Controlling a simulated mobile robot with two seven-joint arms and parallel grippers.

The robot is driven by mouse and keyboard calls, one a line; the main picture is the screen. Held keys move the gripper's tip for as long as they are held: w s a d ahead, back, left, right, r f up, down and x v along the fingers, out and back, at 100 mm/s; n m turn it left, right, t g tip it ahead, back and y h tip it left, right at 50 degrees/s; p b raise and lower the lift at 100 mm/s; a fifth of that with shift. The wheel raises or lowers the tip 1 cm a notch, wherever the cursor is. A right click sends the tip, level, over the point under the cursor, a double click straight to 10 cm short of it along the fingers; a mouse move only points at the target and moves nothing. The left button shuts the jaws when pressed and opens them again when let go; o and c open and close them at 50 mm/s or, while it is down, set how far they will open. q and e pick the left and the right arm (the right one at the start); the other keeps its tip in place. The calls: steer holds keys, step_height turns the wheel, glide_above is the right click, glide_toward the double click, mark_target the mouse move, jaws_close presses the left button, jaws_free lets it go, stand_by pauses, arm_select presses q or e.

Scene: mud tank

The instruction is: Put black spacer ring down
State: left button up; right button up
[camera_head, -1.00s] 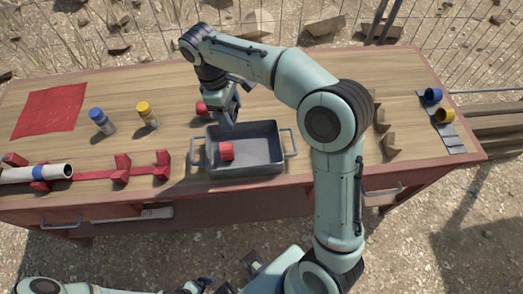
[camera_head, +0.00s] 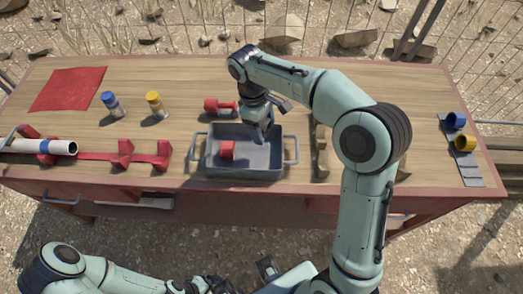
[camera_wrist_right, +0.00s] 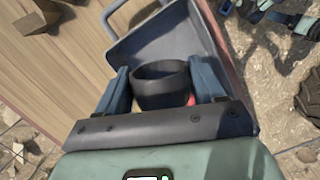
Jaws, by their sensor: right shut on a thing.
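The black spacer ring (camera_wrist_right: 161,85) shows in the right wrist view, held between the two fingers of my right gripper (camera_wrist_right: 160,78). The grey tray (camera_wrist_right: 150,38) lies behind and below it in that view. In the head view my right gripper (camera_head: 261,127) points down over the back right part of the tray (camera_head: 290,150); the ring is hard to make out there. Whether the ring touches the tray I cannot tell. My left gripper (camera_head: 213,285) is at the bottom edge, away from the table, and its fingers are unclear.
A red block (camera_head: 227,150) is in the tray. A red dumbbell-shaped part (camera_head: 220,106) lies behind it. Blue (camera_head: 111,102) and yellow (camera_head: 155,103) bottles, a red cloth (camera_head: 68,89) and a white tube on red supports (camera_head: 60,147) are left. Brown brackets (camera_head: 322,150) stand right of the tray.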

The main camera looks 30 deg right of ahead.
steer(key=b, duration=0.1)
glide_above(265, 158)
steer(key=f, duration=1.1)
steer(key=shift+w+a+f, duration=0.15)
steer(key=shift+w+f, duration=0.2)
steer(key=shift+f, duration=0.05)
steer(key=shift+f+b, duration=0.35)
steer(key=shift+f, duration=0.2)
steer(key=shift+f, duration=0.1)
steer(key=o, duration=0.8)
steer(key=shift+o, duration=0.2)
step_height(265, 158, up, 13)
steer(key=w+a+p, duration=0.1)
steer(key=w+p, duration=0.1)
steer(key=shift+a, duration=0.2)
